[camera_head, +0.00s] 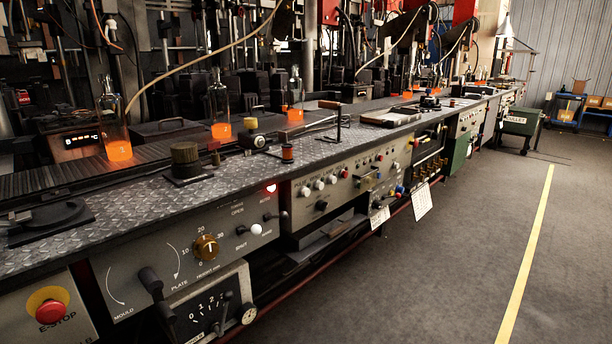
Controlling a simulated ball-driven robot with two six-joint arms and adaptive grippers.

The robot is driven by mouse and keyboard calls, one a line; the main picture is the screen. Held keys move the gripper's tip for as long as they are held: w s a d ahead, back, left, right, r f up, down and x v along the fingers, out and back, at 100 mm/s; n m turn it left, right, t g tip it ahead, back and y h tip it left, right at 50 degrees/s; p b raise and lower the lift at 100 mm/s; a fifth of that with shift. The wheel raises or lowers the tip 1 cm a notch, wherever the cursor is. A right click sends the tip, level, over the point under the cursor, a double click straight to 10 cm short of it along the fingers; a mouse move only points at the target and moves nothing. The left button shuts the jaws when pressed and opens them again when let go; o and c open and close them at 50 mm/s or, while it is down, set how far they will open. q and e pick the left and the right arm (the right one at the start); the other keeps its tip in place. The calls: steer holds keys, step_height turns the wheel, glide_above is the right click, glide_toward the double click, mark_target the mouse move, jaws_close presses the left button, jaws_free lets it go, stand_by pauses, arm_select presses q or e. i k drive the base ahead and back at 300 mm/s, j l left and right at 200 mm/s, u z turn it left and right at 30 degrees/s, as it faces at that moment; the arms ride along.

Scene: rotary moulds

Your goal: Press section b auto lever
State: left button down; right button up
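The near control panel (190,250) faces me at the left. At its right end a small dark lever (282,214) sticks out beside a white round knob (256,229), with small lettering around them. A red lamp (271,188) glows above them. A second panel (345,185) further right carries several white and red knobs. I cannot tell from the lettering which lever is the section b auto lever. Neither of my grippers is in view.
A red E-stop button (50,311) sits at lower left, beside a dark-handled lever (150,281) and a brass dial (205,248). Bottles with glowing orange bases, such as one (118,120), stand above the metal ledge (140,200). The floor (440,270) at right is clear.

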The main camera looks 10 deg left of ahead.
mark_target(283, 216)
steer(key=i+l+u, duration=0.15)
steer(key=i+l, duration=0.9)
